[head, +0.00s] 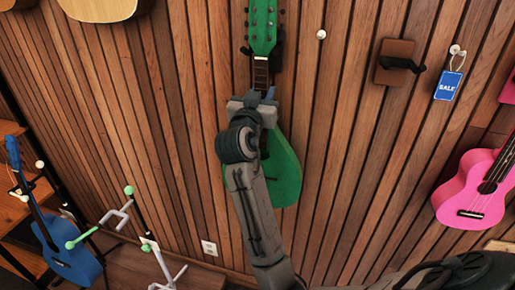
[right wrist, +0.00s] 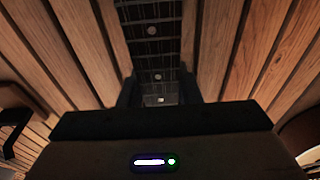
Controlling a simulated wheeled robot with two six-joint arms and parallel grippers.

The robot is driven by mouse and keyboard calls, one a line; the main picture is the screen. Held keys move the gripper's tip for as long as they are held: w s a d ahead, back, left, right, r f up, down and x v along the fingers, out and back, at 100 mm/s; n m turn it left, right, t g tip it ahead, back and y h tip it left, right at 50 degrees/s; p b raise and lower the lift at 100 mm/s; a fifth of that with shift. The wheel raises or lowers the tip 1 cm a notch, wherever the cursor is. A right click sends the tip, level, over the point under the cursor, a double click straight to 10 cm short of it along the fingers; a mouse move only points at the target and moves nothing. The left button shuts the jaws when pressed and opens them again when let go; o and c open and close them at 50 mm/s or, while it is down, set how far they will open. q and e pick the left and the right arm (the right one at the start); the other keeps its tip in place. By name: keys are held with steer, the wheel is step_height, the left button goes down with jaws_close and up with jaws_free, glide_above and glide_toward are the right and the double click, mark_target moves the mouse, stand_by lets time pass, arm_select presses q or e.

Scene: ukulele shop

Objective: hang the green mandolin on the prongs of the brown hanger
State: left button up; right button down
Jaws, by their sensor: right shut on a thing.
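The green mandolin (head: 284,172) hangs upright in front of the slatted wood wall, headstock (head: 262,28) up. My right gripper (head: 262,95) is shut on its neck, just above the body. In the right wrist view the fretted neck (right wrist: 152,45) runs between my two dark fingers (right wrist: 157,92). Black prong-like parts (head: 277,48) show beside the headstock; I cannot tell if they bear it. The brown hanger (head: 396,50), a brown block with black prongs, is empty on the wall to the right. It also shows at the left edge of the right wrist view (right wrist: 15,97). My left gripper is not in view.
A blue sale tag (head: 448,86) hangs right of the brown hanger. A pink ukulele (head: 470,195) is at right, a tan instrument (head: 98,8) at top left. A blue ukulele (head: 72,262) and a stand with green tips (head: 120,215) are at lower left. Wall between mandolin and hanger is mostly clear.

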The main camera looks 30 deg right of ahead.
steer(key=shift+r, duration=0.1)
stand_by(0.3)
steer(key=shift+w+d+r+p, duration=0.1)
steer(key=shift+r+p, duration=0.85)
steer(key=shift+r, duration=0.35)
steer(key=shift+r+b+v, duration=0.2)
steer(key=shift+b+v, duration=0.05)
steer(key=shift+v, duration=1)
steer(key=shift+r+b+v, duration=0.2)
steer(key=shift+v, duration=1.05)
steer(key=shift+f, duration=0.1)
